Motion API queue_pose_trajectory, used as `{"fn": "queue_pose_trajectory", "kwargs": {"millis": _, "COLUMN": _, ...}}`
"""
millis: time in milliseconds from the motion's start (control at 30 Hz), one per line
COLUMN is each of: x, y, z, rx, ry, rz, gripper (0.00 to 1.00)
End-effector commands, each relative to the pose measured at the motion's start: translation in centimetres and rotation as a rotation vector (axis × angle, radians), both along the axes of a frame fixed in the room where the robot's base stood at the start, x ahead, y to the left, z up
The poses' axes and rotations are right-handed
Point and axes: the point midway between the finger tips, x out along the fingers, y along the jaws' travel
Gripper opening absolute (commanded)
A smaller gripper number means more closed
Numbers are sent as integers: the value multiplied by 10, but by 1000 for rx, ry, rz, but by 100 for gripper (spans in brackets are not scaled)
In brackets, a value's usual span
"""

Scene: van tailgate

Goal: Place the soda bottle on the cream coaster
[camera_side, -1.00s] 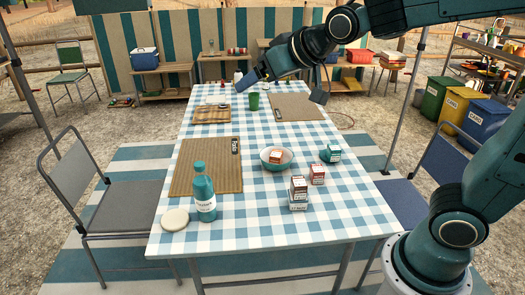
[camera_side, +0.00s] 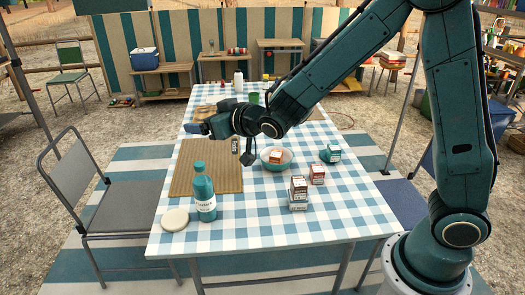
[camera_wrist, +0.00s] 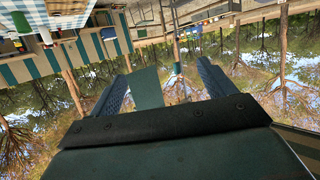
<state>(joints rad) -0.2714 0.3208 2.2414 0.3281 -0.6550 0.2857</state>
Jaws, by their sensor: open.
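The teal soda bottle (camera_side: 204,194) with a white label stands upright near the front left of the table. The round cream coaster (camera_side: 175,220) lies flat just left of the bottle, apart from it and bare on top. My gripper (camera_side: 192,129) is above the table behind the bottle, over the far end of the front woven mat, pointing left. In the wrist view my gripper (camera_wrist: 165,88) is open with nothing between its fingers. The bottle and coaster do not show in the wrist view, which looks out at trees and striped panels.
A woven mat (camera_side: 187,172) lies behind the bottle. A bowl (camera_side: 284,164) holding a small box, several small cartons (camera_side: 299,193) and a teal item (camera_side: 330,154) stand to the right. A chair (camera_side: 100,195) is at the left.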

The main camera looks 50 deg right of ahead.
Motion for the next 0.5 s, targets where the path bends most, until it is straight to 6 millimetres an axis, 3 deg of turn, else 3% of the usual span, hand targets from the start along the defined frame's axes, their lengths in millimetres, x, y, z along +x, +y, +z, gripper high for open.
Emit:
{"fn": "queue_pose_trajectory", "kwargs": {"millis": 33, "x": -1, "y": 0, "z": -20, "rx": -4, "ry": 11, "rz": 0, "gripper": 82}}
{"fn": "queue_pose_trajectory", "kwargs": {"millis": 100, "x": 0, "y": 0, "z": -39, "rx": -4, "ry": 10, "rz": 0, "gripper": 82}}
{"fn": "queue_pose_trajectory", "kwargs": {"millis": 500, "x": -1, "y": 0, "z": -137, "rx": -4, "ry": 8, "rz": 2, "gripper": 82}}
